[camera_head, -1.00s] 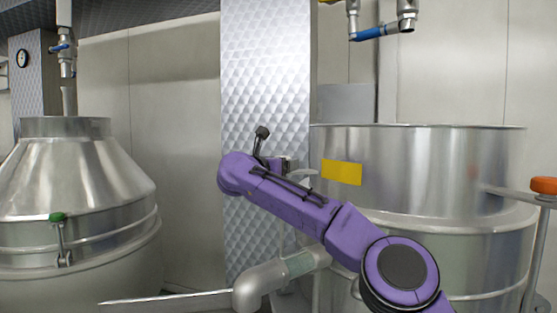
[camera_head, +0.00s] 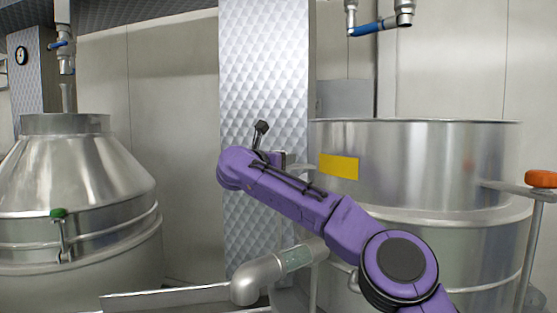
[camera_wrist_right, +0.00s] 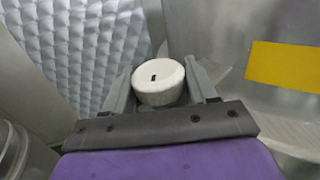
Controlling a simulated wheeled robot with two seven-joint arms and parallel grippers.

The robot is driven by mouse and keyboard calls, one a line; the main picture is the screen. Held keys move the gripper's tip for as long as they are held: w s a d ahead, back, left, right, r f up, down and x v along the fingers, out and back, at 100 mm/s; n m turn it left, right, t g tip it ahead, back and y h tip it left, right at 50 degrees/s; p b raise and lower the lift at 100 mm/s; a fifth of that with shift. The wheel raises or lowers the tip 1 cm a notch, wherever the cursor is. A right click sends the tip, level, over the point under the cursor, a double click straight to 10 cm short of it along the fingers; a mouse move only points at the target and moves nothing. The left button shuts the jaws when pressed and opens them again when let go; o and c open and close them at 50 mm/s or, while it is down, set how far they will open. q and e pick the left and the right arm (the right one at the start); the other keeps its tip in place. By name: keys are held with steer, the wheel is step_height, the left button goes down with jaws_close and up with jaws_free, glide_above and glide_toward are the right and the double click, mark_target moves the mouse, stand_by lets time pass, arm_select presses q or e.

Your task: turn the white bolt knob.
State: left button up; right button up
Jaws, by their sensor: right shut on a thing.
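The white bolt knob (camera_wrist_right: 158,82) is a round white cap with a small dark mark on its face. It shows in the right wrist view, between the fingers of my right gripper (camera_wrist_right: 163,85), which is shut on it. In the head view my purple right arm reaches in from the lower right. There the knob is hidden behind my arm and wrist. My left gripper is not in view.
A steel tank (camera_head: 420,165) with a yellow label (camera_head: 338,166) stands at the right. An orange knob (camera_head: 541,179) is at the right edge. A conical steel vessel (camera_head: 75,180) with a green knob (camera_head: 58,213) stands left. A quilted metal column (camera_head: 262,70) rises behind my arm.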

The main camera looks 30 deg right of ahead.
steer(key=shift+s+r, duration=0.1)
steer(key=shift+r, duration=0.2)
stand_by(0.4)
steer(key=o, duration=0.9)
steer(key=shift+o, duration=0.2)
steer(key=shift+s+a, duration=0.1)
steer(key=shift+a+f, duration=0.1)
steer(key=shift+f, duration=0.05)
steer(key=b+v, duration=0.6)
steer(key=v, duration=0.4)
steer(key=shift+s, duration=0.1)
